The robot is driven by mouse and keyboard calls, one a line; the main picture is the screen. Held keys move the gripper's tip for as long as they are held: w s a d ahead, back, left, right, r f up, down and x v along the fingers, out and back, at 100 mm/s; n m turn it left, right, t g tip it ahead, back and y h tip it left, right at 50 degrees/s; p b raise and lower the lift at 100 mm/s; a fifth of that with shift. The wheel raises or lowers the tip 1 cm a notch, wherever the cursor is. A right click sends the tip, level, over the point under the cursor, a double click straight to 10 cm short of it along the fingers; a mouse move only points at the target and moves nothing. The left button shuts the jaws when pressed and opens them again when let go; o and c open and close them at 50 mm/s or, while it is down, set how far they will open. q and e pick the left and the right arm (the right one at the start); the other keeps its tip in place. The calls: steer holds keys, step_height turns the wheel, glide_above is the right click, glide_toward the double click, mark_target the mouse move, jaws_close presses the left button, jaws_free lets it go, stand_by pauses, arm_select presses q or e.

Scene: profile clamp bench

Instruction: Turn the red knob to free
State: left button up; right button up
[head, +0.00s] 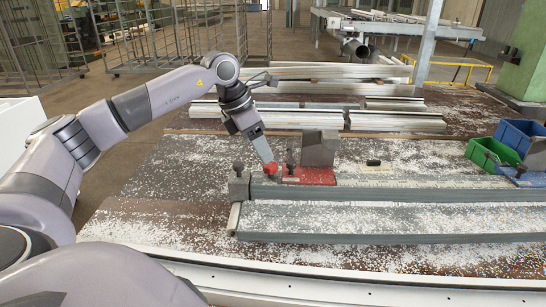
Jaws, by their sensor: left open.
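The red knob (271,168) sits at the left end of the red plate on the clamp bench (350,240), in the head view. My left gripper (265,158) reaches in from the left and points down at the knob. Its fingertips are right at the knob's top and cover part of it. The gripper is open; I cannot tell whether the fingers touch the knob. The knob's turn position is too small to read. My right gripper is not in view.
A grey block (319,148) stands on the red plate (312,176) just right of the knob. A green bin (490,153) and a blue bin (520,136) stand at the right. Metal profiles (395,121) lie behind. White chips litter the bench.

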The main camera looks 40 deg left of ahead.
mark_target(270, 164)
arm_select(q)
steer(key=shift+x, duration=2.6)
steer(key=c, duration=1)
